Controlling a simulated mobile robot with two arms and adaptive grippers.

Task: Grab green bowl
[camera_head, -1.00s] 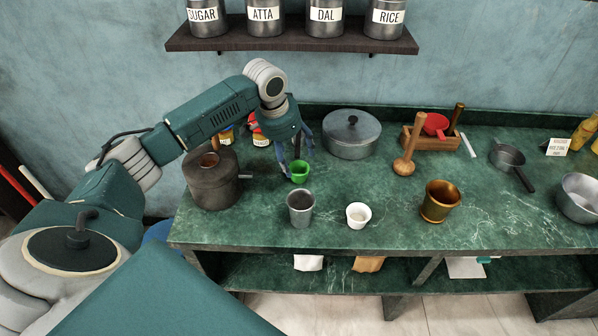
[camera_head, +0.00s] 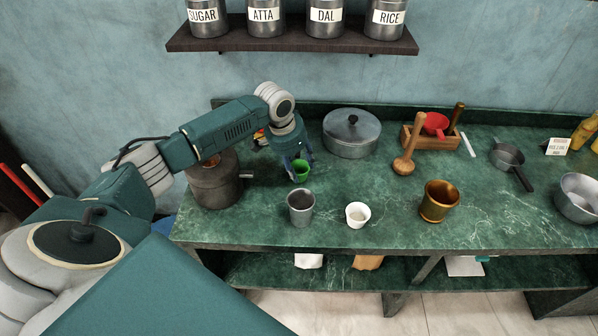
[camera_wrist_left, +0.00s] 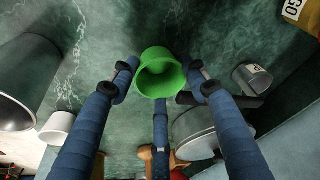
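The small green bowl (camera_head: 301,171) stands on the green marble counter, behind the grey metal cup. My left gripper (camera_head: 299,163) is low over it, its blue fingers coming down around the bowl and hiding part of it. In the left wrist view the bowl (camera_wrist_left: 160,72) lies between the spread fingertips of my left gripper (camera_wrist_left: 162,80), with fingers at its left, right and lower sides. The fingers look open; contact with the bowl is not clear. My right gripper is not in view.
The grey metal cup (camera_head: 300,208) and white cup (camera_head: 358,215) stand in front of the bowl. A lidded pot (camera_head: 351,135) is behind right, and a brown metal vessel (camera_head: 213,185) is left under my arm. A brass cup (camera_head: 439,201) stands farther right.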

